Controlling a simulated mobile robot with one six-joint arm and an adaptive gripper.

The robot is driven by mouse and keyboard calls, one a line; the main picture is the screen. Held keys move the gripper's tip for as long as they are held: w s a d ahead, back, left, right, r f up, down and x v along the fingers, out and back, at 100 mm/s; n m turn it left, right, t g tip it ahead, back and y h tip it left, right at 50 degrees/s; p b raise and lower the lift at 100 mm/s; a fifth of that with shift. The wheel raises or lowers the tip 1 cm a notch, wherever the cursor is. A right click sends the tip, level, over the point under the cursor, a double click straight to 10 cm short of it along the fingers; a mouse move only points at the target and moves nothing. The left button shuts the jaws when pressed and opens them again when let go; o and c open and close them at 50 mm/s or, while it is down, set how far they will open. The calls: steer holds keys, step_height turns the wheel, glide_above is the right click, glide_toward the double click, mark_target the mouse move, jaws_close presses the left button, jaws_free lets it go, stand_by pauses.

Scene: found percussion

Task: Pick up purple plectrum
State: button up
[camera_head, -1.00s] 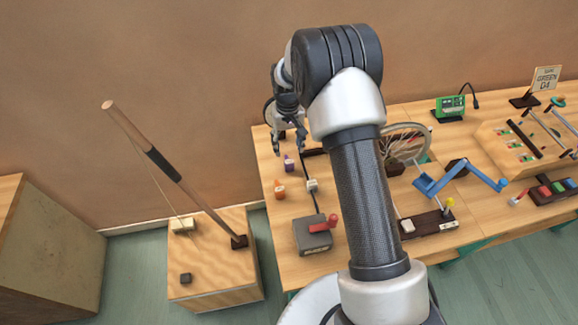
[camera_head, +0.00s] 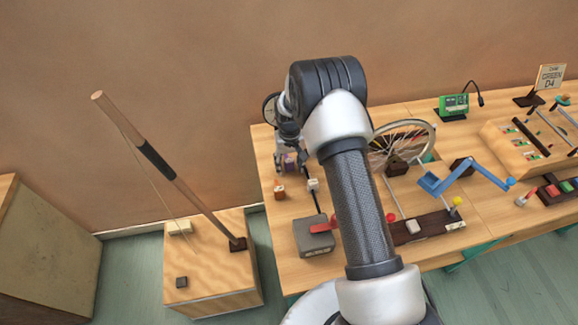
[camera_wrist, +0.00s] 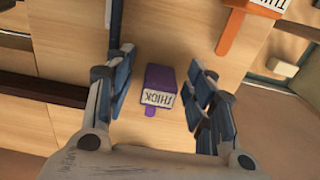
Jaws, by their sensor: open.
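The purple plectrum (camera_wrist: 160,79), with a white label reading THICK, stands on the wooden table (camera_wrist: 60,60) in the wrist view. My gripper (camera_wrist: 160,88) is open, with one blue-padded finger on each side of it and gaps between. It does not visibly touch the plectrum. In the head view my gripper (camera_head: 290,165) is low over the left part of the table, and the purple plectrum (camera_head: 289,161) is mostly hidden behind it.
An orange labelled plectrum (camera_wrist: 238,28) stands close by at upper right in the wrist view. A dark bar (camera_wrist: 45,88) lies to the left. In the head view a grey box with a red handle (camera_head: 313,236) and a spoked wheel (camera_head: 424,131) are nearby.

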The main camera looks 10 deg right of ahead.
steer(key=shift+r, duration=0.1)
steer(key=shift+c, duration=0.4)
steer(key=c, duration=0.9)
